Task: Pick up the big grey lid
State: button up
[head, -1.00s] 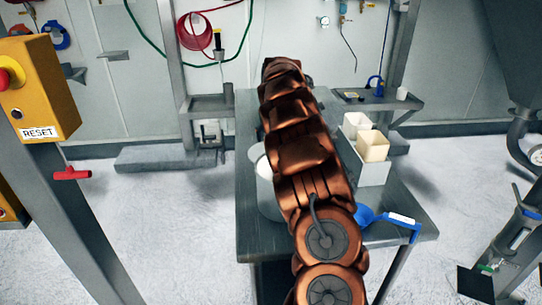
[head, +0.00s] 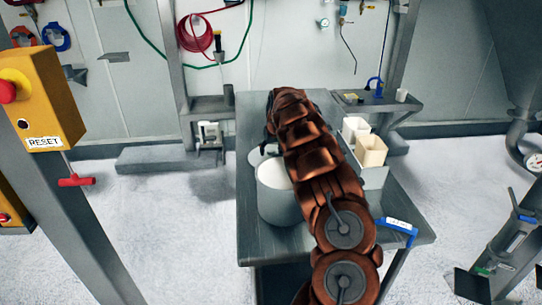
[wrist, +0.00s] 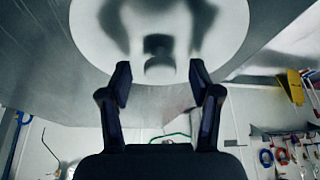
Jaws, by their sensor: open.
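The big grey lid (head: 256,157) is a pale round disc lying on the table behind the grey pot, partly hidden by the pot and my arm. In the wrist view the lid (wrist: 160,25) fills the top middle, with dark reflections on its shiny face and a small dark shape near its middle, perhaps a handle. My gripper (wrist: 160,75) is open, its two dark fingers apart with nothing between them. The fingertips are by the lid's edge in that view; I cannot tell whether they touch. In the head view my gripper (head: 268,146) is small and dark beside the lid.
The open grey pot (head: 279,205) with whitish contents stands close in front of the lid. Cream containers (head: 371,151) stand in a grey box at the right. A blue-handled tool (head: 397,226) lies at the table's right edge. The table's (head: 262,240) front left is bare.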

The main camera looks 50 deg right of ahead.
jog(key=shift+w+d+f, duration=0.15)
jog(key=shift+w+f, duration=0.15)
jog(key=shift+f, duration=0.35)
grip_shut()
dwell(0.4)
